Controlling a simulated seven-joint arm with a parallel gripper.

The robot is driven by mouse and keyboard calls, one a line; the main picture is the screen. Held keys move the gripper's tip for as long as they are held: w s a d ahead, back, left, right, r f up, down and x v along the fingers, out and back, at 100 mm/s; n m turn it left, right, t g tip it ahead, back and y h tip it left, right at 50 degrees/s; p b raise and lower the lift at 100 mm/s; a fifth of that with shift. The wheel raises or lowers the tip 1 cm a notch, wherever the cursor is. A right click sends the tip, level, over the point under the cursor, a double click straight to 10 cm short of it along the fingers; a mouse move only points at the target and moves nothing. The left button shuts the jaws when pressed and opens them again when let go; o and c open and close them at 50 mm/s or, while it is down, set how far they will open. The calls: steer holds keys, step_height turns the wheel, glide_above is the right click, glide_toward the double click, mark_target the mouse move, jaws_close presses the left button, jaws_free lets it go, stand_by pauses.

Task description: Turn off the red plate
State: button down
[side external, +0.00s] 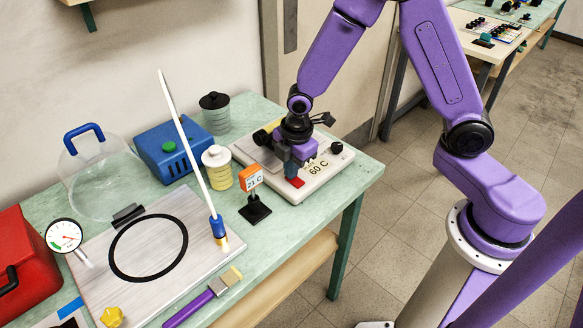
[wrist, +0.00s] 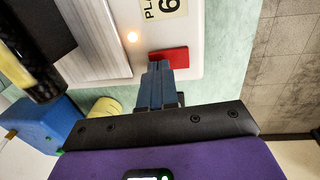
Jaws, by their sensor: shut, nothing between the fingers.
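A white hot plate unit (side external: 318,175) with a "60 C" label sits at the table's right end. A red switch-like block (side external: 296,182) is on its front edge; in the wrist view the red block (wrist: 170,57) lies right at my fingertips. My gripper (side external: 290,171) is over the unit, pointing down, shut and empty; its blue fingers (wrist: 158,68) also show in the wrist view. I cannot tell whether they touch the red block. A small glowing light (wrist: 132,37) is beside it. My gripper hides part of the unit's top.
An orange "21 C" sign (side external: 251,178) on a black base stands just left of the unit. A yellow jar (side external: 217,170), a blue box (side external: 170,152) and a leaning white rod (side external: 187,148) are further left. The table's front edge is close by.

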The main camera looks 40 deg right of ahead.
steer(key=shift+f, duration=0.15)
steer(key=shift+w+f, duration=0.1)
steer(key=shift+f, duration=0.1)
stand_by(0.3)
steer(key=shift+s, duration=0.25)
steer(key=shift+s+r, duration=0.2)
steer(key=shift+s, duration=0.35)
steer(key=shift+r, duration=0.1)
step_height(320, 180, up, 14)
steer(key=s, duration=0.1)
steer(key=shift+s, duration=0.35)
stand_by(0.5)
